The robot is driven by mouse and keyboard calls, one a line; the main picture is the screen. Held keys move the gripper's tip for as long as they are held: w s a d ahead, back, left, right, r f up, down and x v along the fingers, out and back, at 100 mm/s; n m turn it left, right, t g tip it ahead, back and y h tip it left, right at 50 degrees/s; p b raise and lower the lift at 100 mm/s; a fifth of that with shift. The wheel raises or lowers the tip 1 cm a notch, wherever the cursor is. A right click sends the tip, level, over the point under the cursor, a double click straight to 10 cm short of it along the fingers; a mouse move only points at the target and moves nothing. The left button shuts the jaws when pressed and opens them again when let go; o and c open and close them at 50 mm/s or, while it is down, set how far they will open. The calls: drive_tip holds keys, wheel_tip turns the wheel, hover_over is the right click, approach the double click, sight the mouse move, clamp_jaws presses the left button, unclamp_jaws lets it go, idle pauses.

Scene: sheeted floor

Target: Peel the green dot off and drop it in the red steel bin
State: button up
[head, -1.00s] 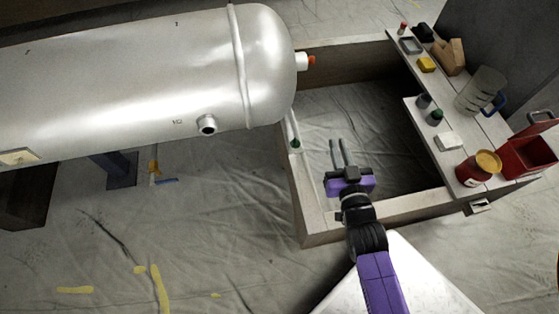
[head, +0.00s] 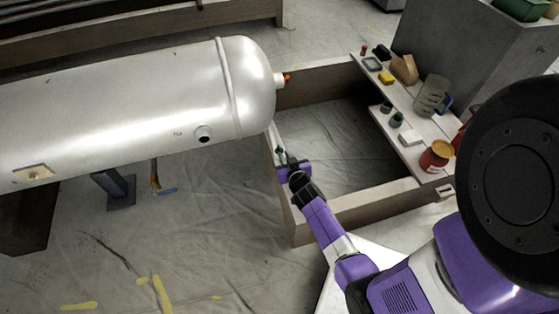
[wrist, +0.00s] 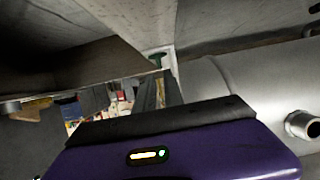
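I make out no separate green dot sticker. A small green-topped item (head: 281,151) sits on the left rail of the wooden frame, and a green piece (wrist: 157,60) shows in the wrist view. My gripper (head: 285,163) is at that rail, close beside the green-topped item. Its fingers are too small and hidden to tell whether they are open, and the wrist view shows mainly its purple body. The red steel bin (head: 459,137) is at the right end of the plank shelf, almost wholly hidden behind my arm.
A silver tank (head: 130,110) lies at the left, its rounded end near the frame; its side shows in the wrist view (wrist: 240,80). The plank shelf (head: 420,125) holds a red tin with a yellow lid (head: 437,155), a jug (head: 432,97) and small items. The sheeted floor inside is clear.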

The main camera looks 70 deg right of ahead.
sight(279, 147)
drive_tip(key=b+x, duration=0.2)
drive_tip(key=x, duration=0.1)
drive_tip(key=b+x, duration=0.2)
drive_tip(key=x, duration=0.1)
drive_tip(key=shift+w+d+f, duration=0.1)
drive_tip(key=shift+w+f, duration=0.05)
drive_tip(key=shift+f, duration=0.2)
drive_tip(key=shift+w+d+b, duration=0.3)
drive_tip(key=shift+d+b, duration=0.05)
drive_tip(key=shift+d, duration=0.05)
clamp_jaws()
idle(1.1)
drive_tip(key=shift+r, duration=0.2)
drive_tip(key=shift+r+p, duration=0.45)
drive_tip(key=shift+p, duration=0.2)
drive_tip(key=shift+r+p, duration=1.8)
drive_tip(key=shift+r, duration=0.05)
